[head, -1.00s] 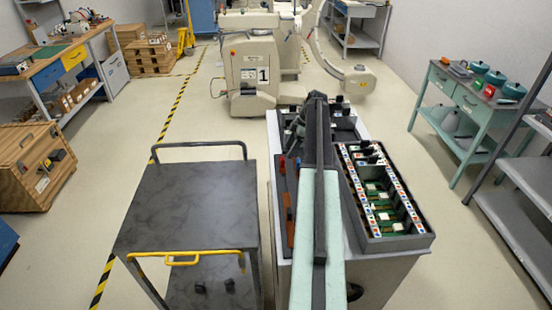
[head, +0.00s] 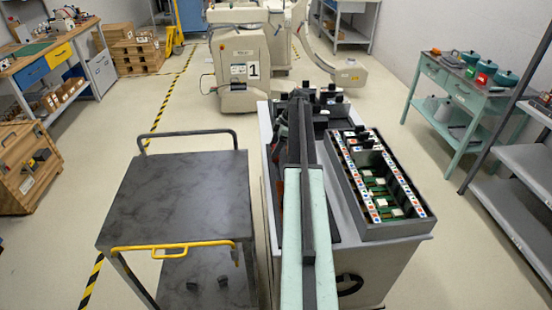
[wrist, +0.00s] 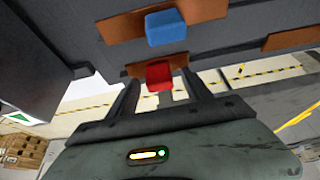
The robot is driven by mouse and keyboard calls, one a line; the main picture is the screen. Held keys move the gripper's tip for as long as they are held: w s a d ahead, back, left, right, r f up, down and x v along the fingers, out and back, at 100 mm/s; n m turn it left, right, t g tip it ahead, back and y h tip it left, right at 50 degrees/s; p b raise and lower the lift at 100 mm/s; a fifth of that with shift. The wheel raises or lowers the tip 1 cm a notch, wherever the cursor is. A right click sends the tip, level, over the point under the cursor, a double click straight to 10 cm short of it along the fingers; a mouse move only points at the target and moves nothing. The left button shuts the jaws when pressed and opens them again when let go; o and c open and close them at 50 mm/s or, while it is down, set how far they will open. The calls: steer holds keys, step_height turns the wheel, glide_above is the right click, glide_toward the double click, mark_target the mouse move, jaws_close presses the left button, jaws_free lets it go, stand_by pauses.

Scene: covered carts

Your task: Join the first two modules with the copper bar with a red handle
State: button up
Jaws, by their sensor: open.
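In the wrist view my gripper (wrist: 160,77) is open, its two dark fingers on either side of a red handle (wrist: 158,76). The red handle sits on a copper bar (wrist: 132,69) against a dark surface; I cannot tell whether the fingers touch it. A second copper bar (wrist: 115,27) with a blue handle (wrist: 165,28) lies above it in the picture. In the head view a dark open tray (head: 400,231) holds green modules (head: 376,185) with black, white and coloured parts. My arm hides the gripper and most of the bars there.
The tray stands on a white cart (head: 385,270). Another copper bar (wrist: 290,39) shows at the wrist view's right. A dark cart (head: 185,190) with a yellow handle stands left. A large machine marked 1 (head: 240,60) stands behind. Grey shelves (head: 510,210) stand right.

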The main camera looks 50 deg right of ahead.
steer(key=shift+r, duration=0.1)
jaws_close()
step_height(320, 180, up, 10)
steer(key=p, duration=1)
steer(key=shift+r, duration=0.1)
